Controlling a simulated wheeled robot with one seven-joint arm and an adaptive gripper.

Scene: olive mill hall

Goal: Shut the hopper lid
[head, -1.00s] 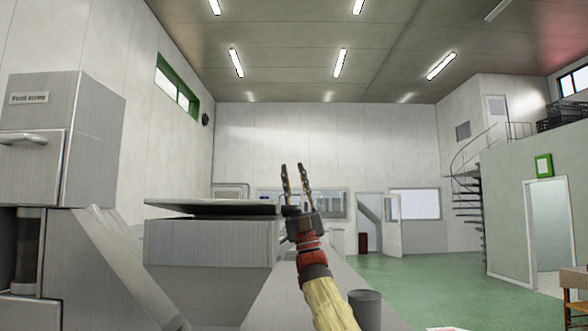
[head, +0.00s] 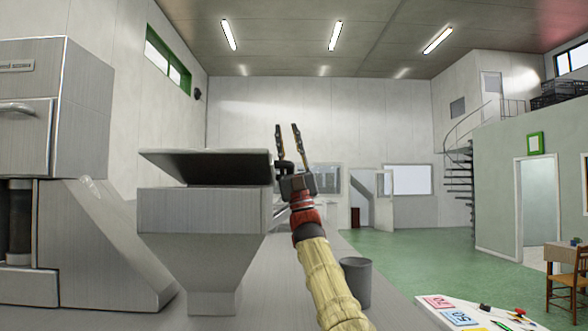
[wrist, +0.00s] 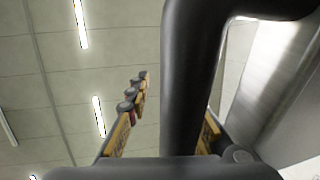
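The hopper (head: 200,225) is a grey metal funnel-shaped bin left of centre in the head view. Its flat grey lid (head: 205,155) stands partly open, tilted, with the dark underside showing above the rim. My gripper (head: 286,128) points upward at the lid's right edge, its two fingers apart. In the wrist view, a thick dark bent bar (wrist: 192,85), apparently the lid's handle, passes between the fingers (wrist: 168,120). Contact between fingers and bar cannot be made out. The hopper's inside is hidden.
The feed screw machine (head: 60,110) stands close on the left, with a sloping metal housing. A grey cup (head: 356,277) stands right of my arm. A board with coloured numbers (head: 455,312) lies at the lower right. Green floor is clear beyond.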

